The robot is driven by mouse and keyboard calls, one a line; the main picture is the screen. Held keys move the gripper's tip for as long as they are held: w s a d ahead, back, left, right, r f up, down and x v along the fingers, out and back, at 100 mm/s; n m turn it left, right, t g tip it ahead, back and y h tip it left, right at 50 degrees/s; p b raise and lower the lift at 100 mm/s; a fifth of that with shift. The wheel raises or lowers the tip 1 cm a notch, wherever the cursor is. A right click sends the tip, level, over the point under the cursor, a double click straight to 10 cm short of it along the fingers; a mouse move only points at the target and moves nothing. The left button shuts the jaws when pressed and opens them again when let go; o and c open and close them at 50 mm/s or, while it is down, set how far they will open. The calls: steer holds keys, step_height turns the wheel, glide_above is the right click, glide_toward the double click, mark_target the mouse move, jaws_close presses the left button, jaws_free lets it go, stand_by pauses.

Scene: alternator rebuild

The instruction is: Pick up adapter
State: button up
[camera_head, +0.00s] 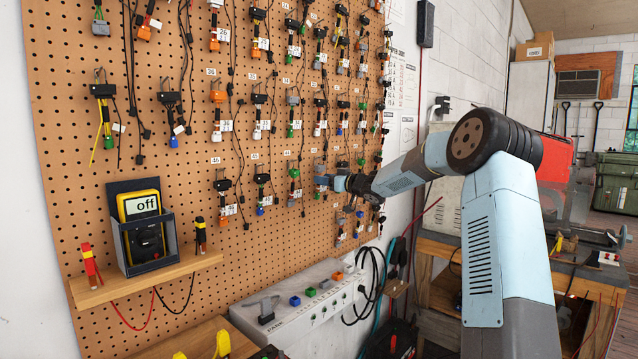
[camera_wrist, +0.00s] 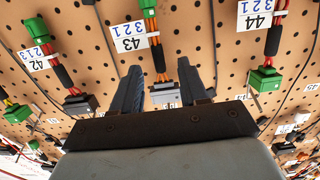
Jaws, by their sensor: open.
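Several adapters hang on a brown pegboard with numbered tags. In the wrist view my gripper (camera_wrist: 160,72) is open, with its two dark fingers pointing at the board. The adapter tagged 43 (camera_wrist: 162,90) lies between the fingers in the picture: a grey connector with orange wires and a black sleeve, and a green part above. I see no finger closed on it, and cannot tell how deep the fingers reach. In the head view my gripper (camera_head: 322,180) is close to the board, and the adapter there is partly hidden.
Adapter 42 (camera_wrist: 62,75) hangs to the left and adapter 44 (camera_wrist: 273,40) to the right in the wrist view. A shelf with a yellow multimeter (camera_head: 140,205) is on the board. Below is a white socket box (camera_head: 335,310). A workbench (camera_head: 585,265) stands right.

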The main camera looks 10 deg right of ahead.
steer(key=shift+w+a, duration=0.3)
steer(key=shift+w, duration=0.05)
jaws_close()
steer(key=shift+r, duration=0.1)
stand_by(0.3)
steer(key=r+v, duration=0.1)
steer(key=v, duration=1.7)
steer(key=shift+r, duration=0.2)
